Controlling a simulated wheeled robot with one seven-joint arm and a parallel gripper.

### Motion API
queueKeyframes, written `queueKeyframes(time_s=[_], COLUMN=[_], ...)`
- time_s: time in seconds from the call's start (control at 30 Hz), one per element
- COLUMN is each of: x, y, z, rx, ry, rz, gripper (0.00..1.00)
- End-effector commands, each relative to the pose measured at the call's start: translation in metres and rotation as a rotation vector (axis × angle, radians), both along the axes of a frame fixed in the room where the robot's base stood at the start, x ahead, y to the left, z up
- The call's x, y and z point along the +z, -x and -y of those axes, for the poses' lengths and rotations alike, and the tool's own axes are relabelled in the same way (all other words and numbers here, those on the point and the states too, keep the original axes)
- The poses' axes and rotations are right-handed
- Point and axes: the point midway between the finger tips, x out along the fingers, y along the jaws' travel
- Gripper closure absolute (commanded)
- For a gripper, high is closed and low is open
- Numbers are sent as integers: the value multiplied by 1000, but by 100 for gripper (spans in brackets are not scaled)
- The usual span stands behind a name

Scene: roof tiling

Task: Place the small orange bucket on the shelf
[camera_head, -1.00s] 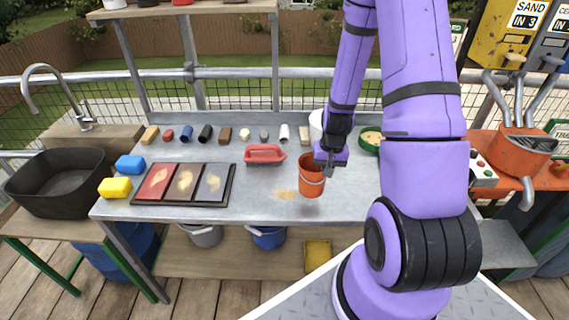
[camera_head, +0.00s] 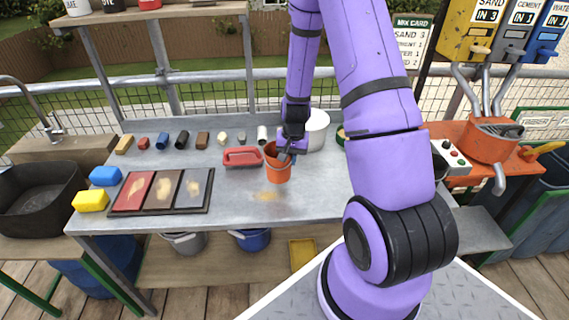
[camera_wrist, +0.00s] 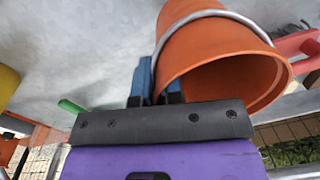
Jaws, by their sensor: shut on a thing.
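The small orange bucket (camera_head: 278,168) is at my gripper over the grey worktable, right of the red float. In the wrist view the bucket (camera_wrist: 205,48) is large, with its wire handle looping around it and its open mouth toward the camera. My gripper (camera_head: 291,152) is shut on the bucket's rim; its blue fingers (camera_wrist: 154,82) are at the rim's left side in the wrist view. Whether the bucket touches the tabletop is hard to tell. A wooden shelf (camera_head: 165,13) stands above the back of the table, and a lower wooden shelf (camera_head: 200,268) lies beneath it.
A red float (camera_head: 243,157), a white bucket (camera_head: 317,130) and a row of small coloured samples stand near the bucket. A tray of colour panels (camera_head: 160,190) and yellow and blue sponges are at left. Grey and blue buckets and a yellow container (camera_head: 303,254) occupy the lower shelf.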

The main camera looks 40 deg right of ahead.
Motion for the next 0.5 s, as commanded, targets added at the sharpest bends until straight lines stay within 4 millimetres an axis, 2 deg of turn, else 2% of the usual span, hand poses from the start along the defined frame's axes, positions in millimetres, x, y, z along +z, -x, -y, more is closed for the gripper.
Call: queueKeyframes(time_s=[0.1,0.37,0.5], x=[-2,-4,-26], y=[-14,-29,-27], z=[-2,-4,-4], rx=[1,1,-1], ry=[0,1,-1], rz=[0,1,-4], gripper=[100,100,100])
